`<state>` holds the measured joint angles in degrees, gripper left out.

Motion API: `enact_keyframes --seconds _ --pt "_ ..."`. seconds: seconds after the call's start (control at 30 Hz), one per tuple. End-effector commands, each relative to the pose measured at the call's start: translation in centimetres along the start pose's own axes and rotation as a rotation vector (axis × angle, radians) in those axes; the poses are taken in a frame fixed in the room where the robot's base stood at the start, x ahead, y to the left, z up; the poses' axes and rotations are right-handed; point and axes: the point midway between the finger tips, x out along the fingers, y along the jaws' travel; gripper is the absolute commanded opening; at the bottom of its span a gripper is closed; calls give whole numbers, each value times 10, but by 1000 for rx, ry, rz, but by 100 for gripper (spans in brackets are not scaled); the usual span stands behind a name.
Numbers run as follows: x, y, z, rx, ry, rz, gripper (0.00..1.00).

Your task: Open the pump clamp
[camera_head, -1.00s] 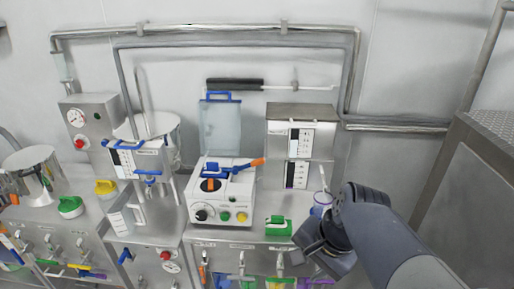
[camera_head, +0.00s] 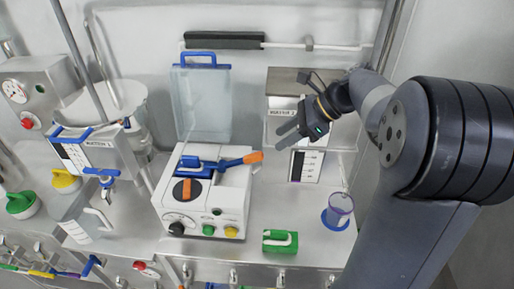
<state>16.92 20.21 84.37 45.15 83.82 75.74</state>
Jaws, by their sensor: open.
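The pump (camera_head: 205,205) is a white box on the steel bench, with a dark dial bearing an orange bar and several coloured knobs on its front. Its clamp (camera_head: 201,166) is a blue piece across the top, with a lever ending in an orange tip (camera_head: 253,157) that points right. The lever lies roughly level. My gripper (camera_head: 284,136) is open and empty, up and to the right of the orange tip, apart from it. It is in front of the steel box with the label.
A clear blue-handled container (camera_head: 203,103) stands behind the pump. A green block (camera_head: 280,241) and a cup on a blue base (camera_head: 338,211) are on the bench to the right. A steel hopper unit (camera_head: 88,155) stands at left.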

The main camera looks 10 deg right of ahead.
Motion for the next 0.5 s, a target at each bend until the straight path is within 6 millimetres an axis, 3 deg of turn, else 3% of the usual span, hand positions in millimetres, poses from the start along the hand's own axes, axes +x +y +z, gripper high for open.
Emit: enact_keyframes --seconds 0.3,0.5 --pt "60 2 0 -2 1 6 42" --pt "88 1 0 -3 2 4 42"
